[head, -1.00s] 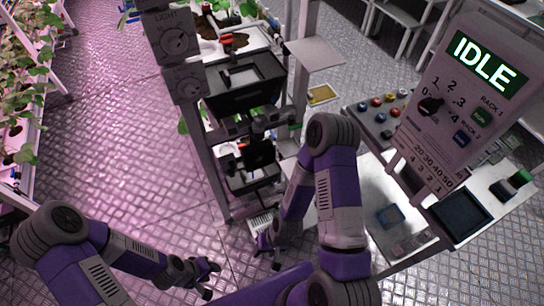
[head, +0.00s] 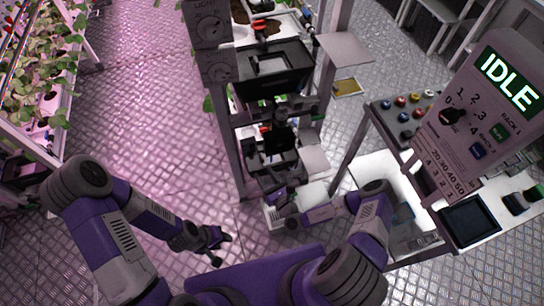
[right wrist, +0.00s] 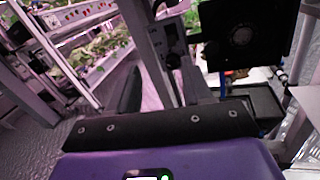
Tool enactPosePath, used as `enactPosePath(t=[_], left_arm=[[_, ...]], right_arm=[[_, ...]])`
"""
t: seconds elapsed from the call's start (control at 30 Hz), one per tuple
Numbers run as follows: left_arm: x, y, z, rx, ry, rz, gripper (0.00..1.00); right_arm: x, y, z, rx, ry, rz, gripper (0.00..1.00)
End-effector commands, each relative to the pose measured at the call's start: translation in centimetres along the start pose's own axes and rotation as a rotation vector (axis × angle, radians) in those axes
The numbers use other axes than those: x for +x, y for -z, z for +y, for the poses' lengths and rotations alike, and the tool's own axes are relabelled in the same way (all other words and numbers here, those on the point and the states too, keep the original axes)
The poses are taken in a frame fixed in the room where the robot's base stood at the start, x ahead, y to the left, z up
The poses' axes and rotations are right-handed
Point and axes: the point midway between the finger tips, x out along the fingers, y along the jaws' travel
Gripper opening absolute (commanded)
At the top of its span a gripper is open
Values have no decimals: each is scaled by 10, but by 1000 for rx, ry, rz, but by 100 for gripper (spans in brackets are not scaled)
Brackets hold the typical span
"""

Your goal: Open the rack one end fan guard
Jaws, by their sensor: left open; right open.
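The rack (head: 226,130) stands upright in the middle of the head view, with grey posts and dark trays. A black square panel with a round, fan-like face (right wrist: 240,42) is at the upper right in the right wrist view; I cannot tell whether it is the guard itself. It looks shut, but its hinge and catch are not clear. My right gripper (head: 277,208) is open, low by the near end of the rack, and apart from the panel. My left gripper (head: 220,244) is open and empty over the floor, left of the rack's foot.
A control panel reading IDLE (head: 512,82) stands at the right, above a white bench with a dark tray (head: 470,221). A grey plate (head: 343,48) sticks out right of the rack. Planted shelves (head: 50,85) are at the left. The floor between is clear.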

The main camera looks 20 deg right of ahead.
Motion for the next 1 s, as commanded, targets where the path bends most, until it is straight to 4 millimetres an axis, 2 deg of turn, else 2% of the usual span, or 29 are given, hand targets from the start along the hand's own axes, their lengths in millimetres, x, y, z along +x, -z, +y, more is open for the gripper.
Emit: enactPosePath(t=[0.03, 0.1, 0.2, 0.27, 0.6, 0.7, 1.0], left_arm=[[-2, 0, 1, 0, 0, 0, 43], [-3, 0, 1, 0, 0, 0, 43], [-2, 0, 1, 0, 0, 0, 43], [0, 0, 0, 0, 0, 0, 43], [13, 1, -5, 0, 0, 0, 43], [16, 1, -6, 0, 0, 0, 43], [16, 1, -6, 0, 0, 0, 43]], right_arm=[[-2, 4, -19, 4, 96, 2, 50], [-5, 8, -38, 5, 187, 7, 50], [-5, 12, -52, 2, 253, 12, 50], [-1, 13, -56, 1, 264, 12, 50], [49, 14, -68, 0, 260, 11, 50], [58, 14, -71, 0, 260, 11, 50], [65, 12, -72, 3, 259, 13, 50]])
